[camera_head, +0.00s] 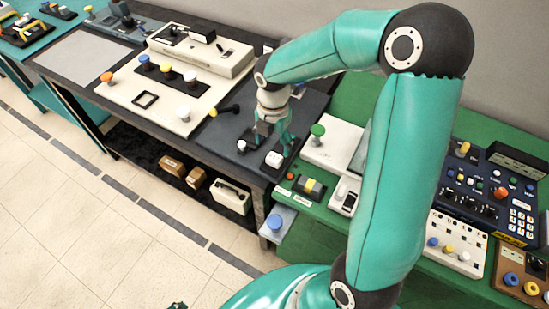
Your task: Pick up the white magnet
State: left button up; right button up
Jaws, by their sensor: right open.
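My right gripper (272,143) is open and points down over the dark end of the long table, with its fingers apart. A white block-like piece on a black base (274,159) sits just below and beside the fingertips; I cannot tell whether they touch it. A small white-topped knob (242,146) stands to the left of the gripper. Which white piece is the magnet is not clear from this view. A small dark tip at the bottom edge may belong to my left gripper (177,305); its jaws are hidden.
A cream board (128,93) with orange, blue, yellow and white knobs lies left of the gripper. A black-handled piece (224,110) lies nearby. A green table (333,211) with a green-knobbed white box (332,138) and control panels adjoins on the right. Boxes sit on a shelf below.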

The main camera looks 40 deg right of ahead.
aim_at(274, 157)
jog(key=shift+d+f+p, duration=0.1)
jog(key=shift+f+p, duration=0.3)
jog(key=shift+f, duration=2.35)
jog(key=c, duration=1.2)
jog(key=shift+c, duration=0.5)
jog(key=shift+r, duration=0.15)
